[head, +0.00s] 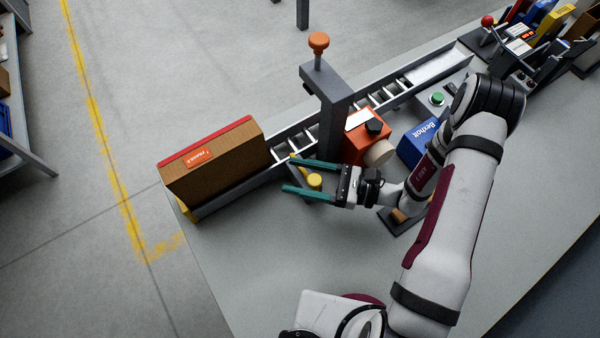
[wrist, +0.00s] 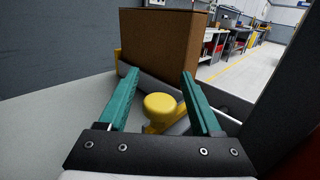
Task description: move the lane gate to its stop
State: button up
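The lane gate shows as a yellow round knob (head: 315,181) on a low yellow and dark mount beside the roller lane (head: 287,148), near a dark post. The knob also shows in the wrist view (wrist: 161,106), in the middle between the fingers. My gripper (head: 288,176) has two teal fingers, spread apart on either side of the knob. The wrist view shows a gap between the knob and each finger of the gripper (wrist: 160,73), so it holds nothing. Part of the gate's arm is hidden by the fingers and the post. I cannot make out the stop.
A brown carton (head: 215,160) with a red top edge stands at the lane's left end, beyond the fingertips. The dark post (head: 330,110) with an orange knob rises close to my gripper. An orange box (head: 366,140) and a blue box (head: 420,142) stand right. The front bench is clear.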

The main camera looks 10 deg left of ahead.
grip_shut()
jog(key=shift+w+a, duration=1.3)
jog(key=shift+w, duration=0.05)
jog(key=shift+o, duration=0.7)
grip_release()
jog(key=d, duration=1.5)
jog(key=shift+d, duration=0.4)
